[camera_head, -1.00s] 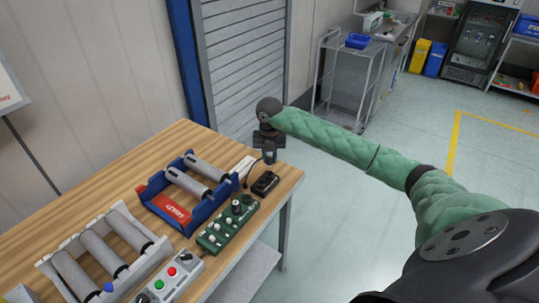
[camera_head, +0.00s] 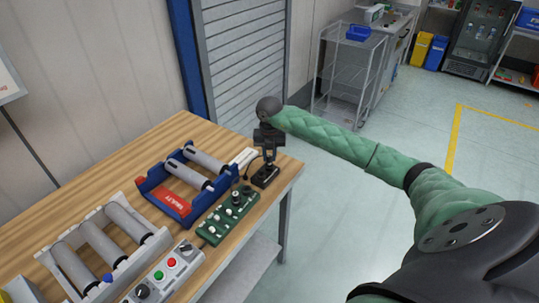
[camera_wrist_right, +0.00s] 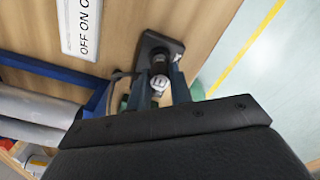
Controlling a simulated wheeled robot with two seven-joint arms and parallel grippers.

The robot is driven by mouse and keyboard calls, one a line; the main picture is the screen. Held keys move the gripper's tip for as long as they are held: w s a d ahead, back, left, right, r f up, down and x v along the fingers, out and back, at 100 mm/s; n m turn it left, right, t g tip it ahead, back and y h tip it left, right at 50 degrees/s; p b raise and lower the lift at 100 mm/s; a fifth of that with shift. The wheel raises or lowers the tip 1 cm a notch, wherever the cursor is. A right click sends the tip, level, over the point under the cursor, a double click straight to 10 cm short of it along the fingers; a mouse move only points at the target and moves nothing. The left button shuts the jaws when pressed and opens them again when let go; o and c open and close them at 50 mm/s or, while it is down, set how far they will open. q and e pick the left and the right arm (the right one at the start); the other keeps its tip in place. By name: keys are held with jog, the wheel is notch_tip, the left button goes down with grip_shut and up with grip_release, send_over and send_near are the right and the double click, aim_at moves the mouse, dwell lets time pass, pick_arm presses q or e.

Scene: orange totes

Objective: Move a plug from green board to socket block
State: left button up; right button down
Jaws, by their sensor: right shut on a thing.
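My right gripper (camera_head: 267,158) points down over the black socket block (camera_head: 265,177) near the table's right corner. In the right wrist view its fingers (camera_wrist_right: 164,88) are shut on a plug (camera_wrist_right: 160,82) with a pale round top and dark body. The socket block (camera_wrist_right: 157,48) lies right beneath the plug; I cannot tell whether the plug is seated in it. The green board (camera_head: 226,218) lies beside the block, nearer to me, with several knobs or plugs on it, including a tall black one (camera_head: 236,198). My left gripper is not in view.
A blue and red tray (camera_head: 172,201) with grey rollers lies left of the green board. A grey roller rack (camera_head: 153,246) and a button box (camera_head: 168,272) are nearer. A white OFF/ON label (camera_wrist_right: 81,27) lies by the block. Open floor is right of the table.

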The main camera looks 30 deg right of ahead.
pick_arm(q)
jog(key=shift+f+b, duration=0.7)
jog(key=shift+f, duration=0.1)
pick_arm(e)
jog(key=shift+f, duration=0.95)
jog(key=c, duration=1.2)
grip_release()
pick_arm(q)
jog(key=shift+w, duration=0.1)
pick_arm(e)
notch_tip(320, 180, up, 7)
jog(key=b, duration=0.3)
jog(key=shift+f, duration=0.15)
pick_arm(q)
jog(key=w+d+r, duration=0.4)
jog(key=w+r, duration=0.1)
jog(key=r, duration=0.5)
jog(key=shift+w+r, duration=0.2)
pick_arm(e)
jog(key=shift+r, duration=0.55)
